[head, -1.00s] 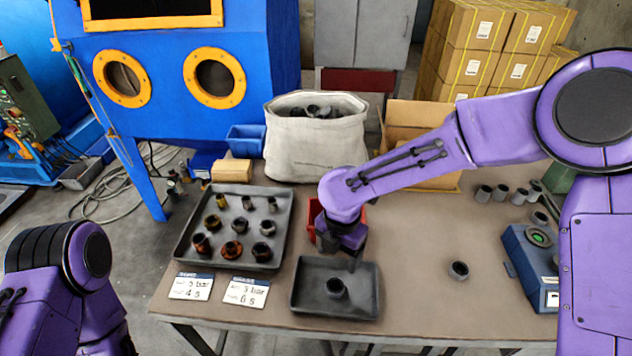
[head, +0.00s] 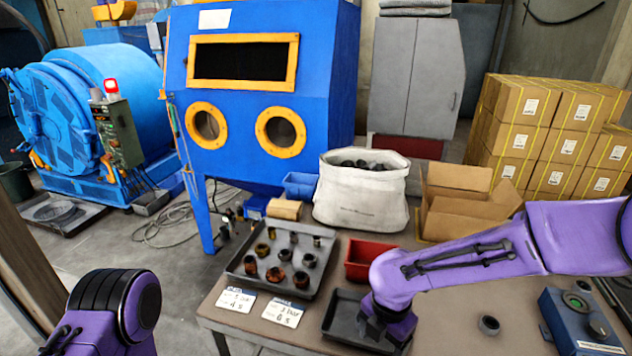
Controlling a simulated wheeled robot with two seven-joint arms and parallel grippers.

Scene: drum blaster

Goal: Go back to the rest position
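My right gripper (head: 384,333) hangs low over the small dark tray (head: 345,310) at the table's front. The wrist hides its fingertips and part of that tray, so its opening and any part inside do not show. My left arm shows only as a purple link at the lower left; its gripper is out of view. A large dark tray (head: 243,282) holds several rusty and dark fittings (head: 274,274) left of the small tray.
A red bin (head: 366,262) stands behind the small tray. A white sack (head: 360,205) and an open carton (head: 466,205) stand at the table's back. A dark ring (head: 489,325) and a blue device (head: 580,322) are at right. A blue cabinet (head: 330,120) stands behind.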

